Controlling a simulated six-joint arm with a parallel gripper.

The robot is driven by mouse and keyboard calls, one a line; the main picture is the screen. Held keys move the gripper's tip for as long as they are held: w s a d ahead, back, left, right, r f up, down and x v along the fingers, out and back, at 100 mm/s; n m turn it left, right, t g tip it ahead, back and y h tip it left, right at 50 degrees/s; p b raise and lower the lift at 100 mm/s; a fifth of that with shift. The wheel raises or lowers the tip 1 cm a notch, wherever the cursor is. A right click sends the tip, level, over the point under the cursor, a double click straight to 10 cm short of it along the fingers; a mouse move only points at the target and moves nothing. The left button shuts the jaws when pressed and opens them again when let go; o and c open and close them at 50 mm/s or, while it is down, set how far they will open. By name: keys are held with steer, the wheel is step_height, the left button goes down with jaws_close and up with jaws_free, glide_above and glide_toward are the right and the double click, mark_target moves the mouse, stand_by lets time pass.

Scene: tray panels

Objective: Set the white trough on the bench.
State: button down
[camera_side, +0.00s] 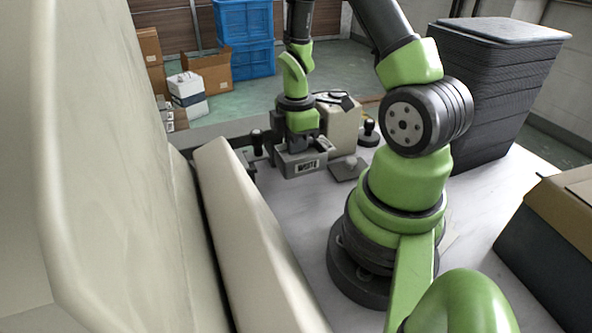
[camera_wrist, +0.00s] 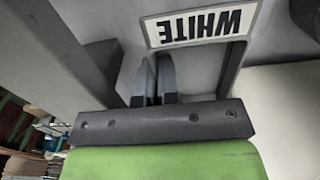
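A small grey trough (camera_side: 287,166) bears a label reading "WHITE" on its front face, near the back of the pale bench (camera_side: 300,215). In the wrist view the label (camera_wrist: 200,25) appears upside down, close to my gripper. My gripper (camera_side: 299,148) points down into or just behind the trough. Its two fingers (camera_wrist: 155,78) are close together, with a narrow dark gap between them. I cannot tell whether a trough wall is between them. The fingertips are hidden in the side view. Whether the trough touches the bench is unclear.
A large cream panel (camera_side: 110,170) and slanted block (camera_side: 240,235) fill the left. A beige machine (camera_side: 342,125) stands right behind the trough. A dark stack of trays (camera_side: 490,85) and an open box (camera_side: 550,240) are at the right.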

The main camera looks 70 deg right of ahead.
mark_target(296, 181)
steer(key=shift+f, duration=3.2)
steer(key=shift+f, duration=0.15)
steer(key=c, duration=1.3)
jaws_free()
steer(key=shift+c, duration=0.2)
